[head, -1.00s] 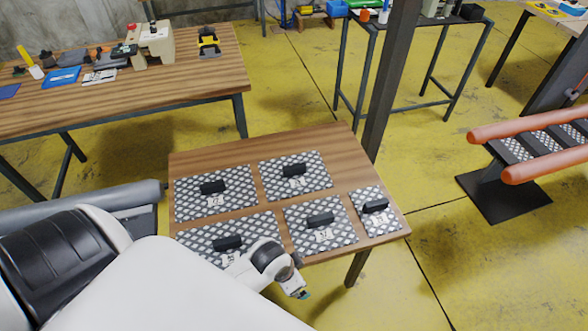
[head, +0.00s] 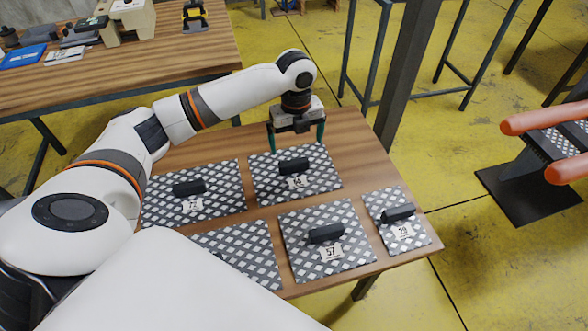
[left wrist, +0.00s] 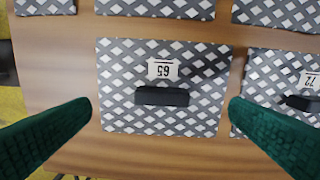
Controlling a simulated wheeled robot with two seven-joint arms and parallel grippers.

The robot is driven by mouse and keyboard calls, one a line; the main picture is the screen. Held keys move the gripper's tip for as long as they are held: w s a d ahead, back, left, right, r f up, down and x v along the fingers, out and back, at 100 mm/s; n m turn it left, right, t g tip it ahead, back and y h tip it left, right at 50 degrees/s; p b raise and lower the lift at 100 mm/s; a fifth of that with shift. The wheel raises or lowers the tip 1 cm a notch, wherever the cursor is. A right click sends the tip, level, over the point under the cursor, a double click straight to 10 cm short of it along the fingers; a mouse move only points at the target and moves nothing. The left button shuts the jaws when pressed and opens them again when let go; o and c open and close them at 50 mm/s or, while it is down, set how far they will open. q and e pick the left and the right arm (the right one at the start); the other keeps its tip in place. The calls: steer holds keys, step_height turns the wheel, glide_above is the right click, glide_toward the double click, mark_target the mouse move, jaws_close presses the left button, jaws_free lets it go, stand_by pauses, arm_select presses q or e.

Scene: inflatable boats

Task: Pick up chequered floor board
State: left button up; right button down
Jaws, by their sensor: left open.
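Several chequered floor boards with black handles lie flat on a small wooden table. The board labelled 65 (head: 318,182) is at the back right, under my left gripper (head: 297,143). In the left wrist view, board 65 (left wrist: 120,75) and its black handle (left wrist: 162,96) lie between the two green fingers, which are open and apart from it. Board 72 (head: 218,207) is to its left, board 57 (head: 345,262) in front, and board 29 (head: 412,243) at the front right. Another board (head: 250,250) at the front left is partly hidden by my body. My right gripper is not in view.
The small table (head: 345,135) has bare wood behind the boards. A larger workbench (head: 180,65) with tools stands at the back left. A dark post (head: 400,75) rises just behind the small table's right side. Orange tubes (head: 550,117) are at the right.

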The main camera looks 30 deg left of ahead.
arm_select(q)
steer(key=a, duration=0.1)
glide_above(294, 161)
steer(key=shift+m, duration=0.3)
steer(key=f, duration=0.5)
steer(key=shift+s, duration=0.4)
steer(key=shift+w+f, duration=0.15)
steer(key=shift+f, duration=1.35)
steer(key=shift+w+f, duration=0.15)
steer(key=shift+f, duration=1.3)
steer(key=shift+r, duration=0.1)
steer(key=c, duration=1.3)
